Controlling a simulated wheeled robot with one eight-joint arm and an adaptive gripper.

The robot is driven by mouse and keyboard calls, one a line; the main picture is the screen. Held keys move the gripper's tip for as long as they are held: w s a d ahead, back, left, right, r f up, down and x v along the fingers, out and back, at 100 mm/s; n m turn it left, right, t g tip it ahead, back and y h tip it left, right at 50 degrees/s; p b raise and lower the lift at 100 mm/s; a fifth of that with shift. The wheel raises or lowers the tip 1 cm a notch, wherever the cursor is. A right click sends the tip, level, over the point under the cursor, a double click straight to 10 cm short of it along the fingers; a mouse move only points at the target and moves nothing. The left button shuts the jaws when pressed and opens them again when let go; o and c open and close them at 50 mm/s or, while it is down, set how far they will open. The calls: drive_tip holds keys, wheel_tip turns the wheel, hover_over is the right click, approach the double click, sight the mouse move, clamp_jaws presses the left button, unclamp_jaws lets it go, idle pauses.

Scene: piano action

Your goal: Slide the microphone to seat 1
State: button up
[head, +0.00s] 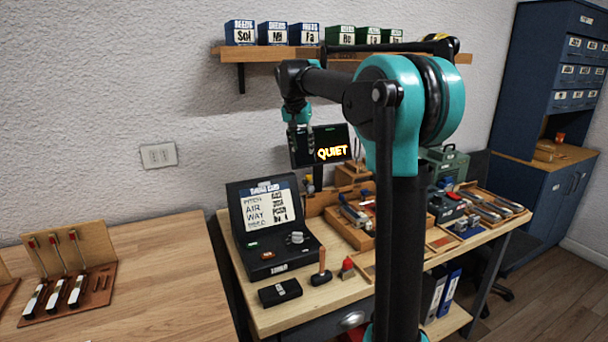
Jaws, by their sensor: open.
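My gripper (299,138) hangs fingers-down at the left side of a dark display (319,147) that reads "QUIET" in yellow. It is open, with nothing visible between its fingers, well above the bench. I cannot pick out a microphone for certain. I cannot make out a seat marked 1 either. A black case (272,240) stands open on the bench, with a lettered card in its lid and small parts on its lower panel. My arm hides part of the bench's middle.
Wooden trays (353,232) fill the middle. A shelf with labelled boxes (273,33) is above. The left table (160,295) has free room.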

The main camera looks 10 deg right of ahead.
sight(308, 176)
drive_tip(key=x, duration=1.3)
drive_tip(key=shift+d+f, duration=0.15)
drive_tip(key=shift+d, duration=0.05)
drive_tip(key=shift+c, duration=0.6)
clamp_jaws()
